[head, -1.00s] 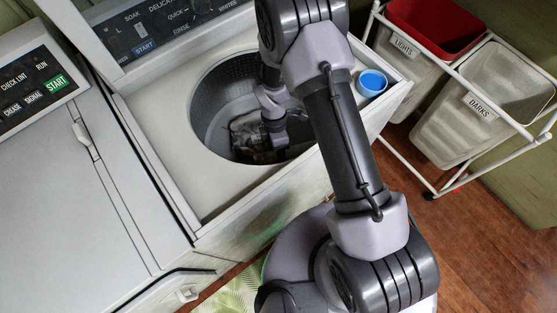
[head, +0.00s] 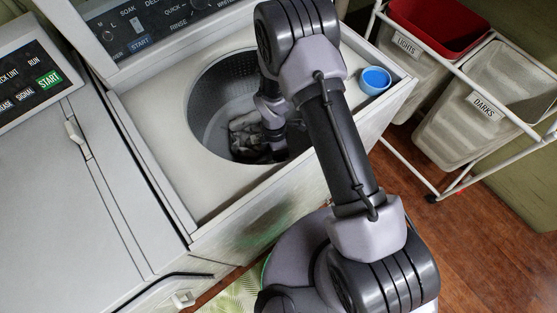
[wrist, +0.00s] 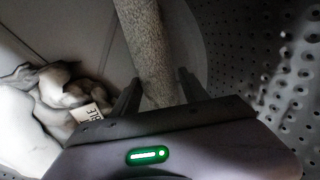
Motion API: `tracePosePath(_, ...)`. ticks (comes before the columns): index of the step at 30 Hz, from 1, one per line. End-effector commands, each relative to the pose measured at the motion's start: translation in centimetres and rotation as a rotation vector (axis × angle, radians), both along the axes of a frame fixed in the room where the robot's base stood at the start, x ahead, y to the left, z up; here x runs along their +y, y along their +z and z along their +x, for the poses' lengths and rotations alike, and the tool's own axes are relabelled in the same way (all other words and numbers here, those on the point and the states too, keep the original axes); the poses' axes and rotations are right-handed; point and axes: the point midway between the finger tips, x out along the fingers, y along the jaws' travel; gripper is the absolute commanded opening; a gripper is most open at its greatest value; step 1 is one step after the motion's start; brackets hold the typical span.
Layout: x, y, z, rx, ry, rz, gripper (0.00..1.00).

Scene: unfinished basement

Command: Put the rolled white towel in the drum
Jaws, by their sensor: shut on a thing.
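The rolled white towel (wrist: 150,50) is a long, rough-textured roll, greyish in the shade, running up from between my fingers in the wrist view. My gripper (wrist: 160,92) is shut on it. In the head view my gripper (head: 277,148) is down inside the open drum (head: 208,118), near its right side. The towel cannot be made out there; my arm hides part of the drum. The drum's perforated wall (wrist: 285,75) curves around at the right in the wrist view.
Crumpled pale and grey cloth (head: 245,130) lies in the drum; in the wrist view a bundle with a tag (wrist: 55,95) is left of my gripper. A blue cup (head: 375,80) stands on the washer top. Hampers (head: 460,125) stand at right.

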Motion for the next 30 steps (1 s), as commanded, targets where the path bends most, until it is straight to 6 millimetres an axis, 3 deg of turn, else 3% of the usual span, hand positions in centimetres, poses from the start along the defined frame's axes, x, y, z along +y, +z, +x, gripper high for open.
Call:
tracePosePath(1, 0.0, 0.0, 0.0, 0.000, 0.000, 0.000, 0.01)
tracePosePath(2, 0.0, 0.0, 0.0, 0.000, 0.000, 0.000, 0.54)
tracePosePath(5, 0.0, 0.0, 0.0, 0.000, 0.000, 0.000, 0.73)
tracePosePath(15, 0.0, 0.6, 0.0, 0.000, 0.000, 0.000, 0.74)
tracePosePath(19, 0.1, 3.5, 0.6, -0.004, 0.000, 0.001, 0.74)
tracePosePath(25, 0.4, 9.3, 2.1, -0.004, 0.000, 0.001, 0.74)
tracePosePath(30, 0.6, 12.2, 3.0, -0.001, -0.001, 0.001, 0.74)
